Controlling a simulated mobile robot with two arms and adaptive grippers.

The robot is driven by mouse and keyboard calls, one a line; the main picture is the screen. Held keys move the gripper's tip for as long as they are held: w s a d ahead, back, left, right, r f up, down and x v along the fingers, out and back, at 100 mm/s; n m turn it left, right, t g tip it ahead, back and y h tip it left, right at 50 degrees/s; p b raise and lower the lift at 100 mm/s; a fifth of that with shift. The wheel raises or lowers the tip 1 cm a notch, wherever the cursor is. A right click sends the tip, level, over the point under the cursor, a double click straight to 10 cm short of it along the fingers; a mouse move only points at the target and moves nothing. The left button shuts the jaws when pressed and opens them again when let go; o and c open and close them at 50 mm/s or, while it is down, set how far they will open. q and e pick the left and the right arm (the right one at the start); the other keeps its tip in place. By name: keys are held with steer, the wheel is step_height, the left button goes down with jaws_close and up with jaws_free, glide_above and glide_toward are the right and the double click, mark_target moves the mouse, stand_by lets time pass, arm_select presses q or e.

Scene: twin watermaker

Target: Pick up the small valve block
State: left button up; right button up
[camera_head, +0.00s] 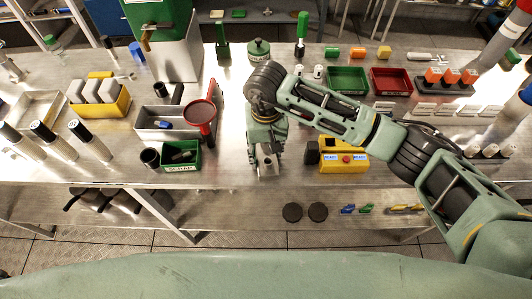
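My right arm reaches in from the right, and its green gripper (267,163) points down over the front edge of the metal bench (225,165). The fingertips are small and partly hidden by the wrist above them. A small greyish shape shows between them, but I cannot tell whether it is a gripper part or a held piece. I cannot make out the small valve block for sure. My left gripper is not in view.
A yellow box (343,157) with a red button stands just right of the gripper. A small green bin (181,155) and a red funnel-like item (201,112) stand to the left. Green (348,80) and red (391,82) trays lie behind. A lower shelf (250,212) runs below the bench.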

jaws_close()
steer(key=shift+w+r, duration=0.1)
stand_by(0.4)
steer(key=shift+r, duration=0.1)
